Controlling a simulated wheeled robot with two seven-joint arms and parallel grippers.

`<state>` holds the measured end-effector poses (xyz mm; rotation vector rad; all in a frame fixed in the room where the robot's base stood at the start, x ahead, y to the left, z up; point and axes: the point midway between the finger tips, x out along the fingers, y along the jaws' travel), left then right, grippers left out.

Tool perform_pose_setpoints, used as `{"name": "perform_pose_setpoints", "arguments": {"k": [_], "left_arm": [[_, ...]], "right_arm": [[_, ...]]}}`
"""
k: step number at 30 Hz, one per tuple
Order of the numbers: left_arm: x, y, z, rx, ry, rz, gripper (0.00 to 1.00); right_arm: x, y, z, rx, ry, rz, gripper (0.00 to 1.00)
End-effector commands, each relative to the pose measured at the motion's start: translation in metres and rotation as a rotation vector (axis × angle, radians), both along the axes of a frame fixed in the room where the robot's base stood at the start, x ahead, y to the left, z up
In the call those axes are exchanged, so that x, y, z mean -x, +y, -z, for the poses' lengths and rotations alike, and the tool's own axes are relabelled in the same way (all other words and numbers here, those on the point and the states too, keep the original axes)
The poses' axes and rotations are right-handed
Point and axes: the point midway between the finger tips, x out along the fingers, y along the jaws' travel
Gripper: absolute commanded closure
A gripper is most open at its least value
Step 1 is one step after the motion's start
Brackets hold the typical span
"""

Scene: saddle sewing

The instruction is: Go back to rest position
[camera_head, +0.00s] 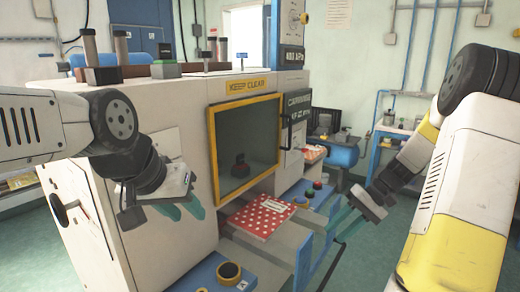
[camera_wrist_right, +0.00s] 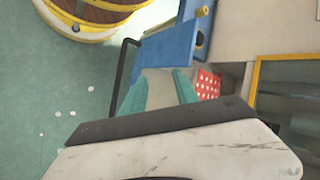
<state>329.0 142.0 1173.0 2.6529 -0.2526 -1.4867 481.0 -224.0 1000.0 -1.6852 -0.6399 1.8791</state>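My left gripper (camera_head: 182,208) hangs in front of the white machine (camera_head: 165,120), left of its yellow-framed window. Its two teal fingers are apart with nothing seen between them. My right gripper (camera_head: 346,223) is right of the machine's front, near the grey rails (camera_head: 285,243). In the right wrist view its teal fingers (camera_wrist_right: 160,88) are spread apart and hold nothing. A red piece with white dots (camera_head: 260,216) lies on the machine's front tray. It also shows in the right wrist view beyond the right-hand finger (camera_wrist_right: 207,84).
A blue ledge (camera_head: 190,278) with a yellow-and-black ring (camera_head: 229,272) runs along the front. Coloured buttons (camera_head: 313,190) sit beside the tray. A round wooden-looking container (camera_wrist_right: 95,12) stands on the green floor in the right wrist view. Open floor (camera_head: 375,262) lies right of the machine.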

Motion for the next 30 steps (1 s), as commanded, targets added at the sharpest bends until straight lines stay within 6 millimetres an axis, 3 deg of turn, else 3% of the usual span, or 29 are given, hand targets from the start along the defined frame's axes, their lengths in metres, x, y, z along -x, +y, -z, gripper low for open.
{"name": "perform_pose_setpoints", "arguments": {"k": [1, 6, 15, 22, 30], "left_arm": [[0.0, 0.0, 0.0, 0.0, 0.0, 0.0, 0.64], [0.0, 0.0, 0.0, 0.0, 0.0, 0.0, 0.64], [0.0, 0.0, 0.0, 0.0, 0.0, 0.0, 0.64], [0.0, 0.0, 0.0, 0.0, 0.0, 0.0, 0.64], [0.0, 0.0, 0.0, 0.0, 0.0, 0.0, 0.64]], "right_arm": [[0.007, 0.01, -0.021, 0.065, -0.026, -0.016, 0.64], [0.035, 0.036, -0.072, 0.253, -0.109, -0.031, 0.64], [0.097, 0.068, -0.14, 0.481, -0.362, 0.017, 0.64], [0.138, 0.079, -0.166, 0.535, -0.562, 0.083, 0.64], [0.152, 0.082, -0.172, 0.537, -0.644, 0.116, 0.64]]}}
